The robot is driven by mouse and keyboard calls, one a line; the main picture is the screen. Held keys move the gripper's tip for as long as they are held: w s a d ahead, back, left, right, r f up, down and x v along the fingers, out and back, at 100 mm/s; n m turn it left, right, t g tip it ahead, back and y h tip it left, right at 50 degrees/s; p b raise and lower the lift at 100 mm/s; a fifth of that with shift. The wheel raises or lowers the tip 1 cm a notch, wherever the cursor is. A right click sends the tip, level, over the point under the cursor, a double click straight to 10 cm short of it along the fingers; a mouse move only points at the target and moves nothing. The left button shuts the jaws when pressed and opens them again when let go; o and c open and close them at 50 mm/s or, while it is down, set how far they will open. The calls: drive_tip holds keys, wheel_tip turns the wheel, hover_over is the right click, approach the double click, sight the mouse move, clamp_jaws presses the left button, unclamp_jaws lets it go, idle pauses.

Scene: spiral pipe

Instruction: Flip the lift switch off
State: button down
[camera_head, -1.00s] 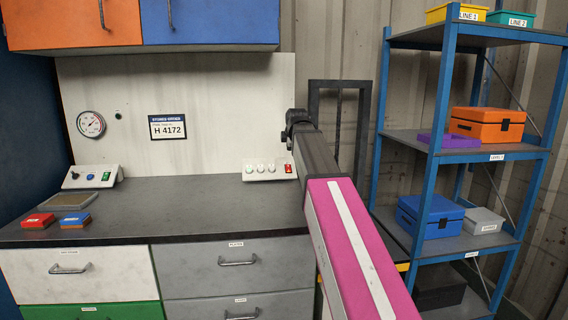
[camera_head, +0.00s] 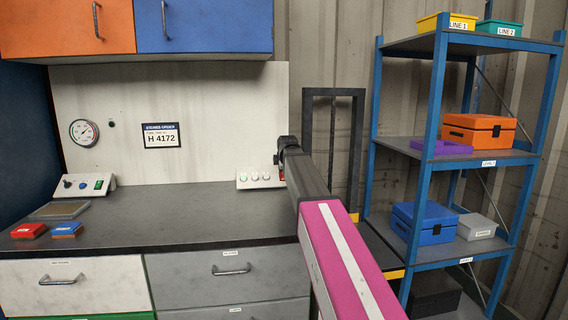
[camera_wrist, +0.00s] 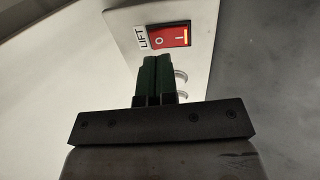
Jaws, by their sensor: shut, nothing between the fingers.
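The lift switch (camera_wrist: 170,37) is a red rocker marked O and I, beside a LIFT label (camera_wrist: 142,38) on a pale panel. A bright line shows at its I end. In the head view, the control panel (camera_head: 255,180) sits at the back right of the counter, and my arm covers most of its red switch. My gripper (camera_wrist: 156,60) is shut and empty, with its dark green fingertips just below the switch in the wrist view. I cannot tell whether they touch the panel. The gripper is hidden behind my arm in the head view.
A blue shelf rack (camera_head: 427,150) stands at the right. The counter's middle is clear.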

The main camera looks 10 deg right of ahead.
sight(282, 174)
drive_tip(key=shift+x, duration=1.6)
drive_tip(key=shift+w+g, duration=0.3)
drive_tip(key=shift+w, duration=0.05)
drive_tip(key=shift+f, duration=0.2)
drive_tip(key=shift+s, duration=0.1)
drive_tip(key=shift+s+f, duration=0.1)
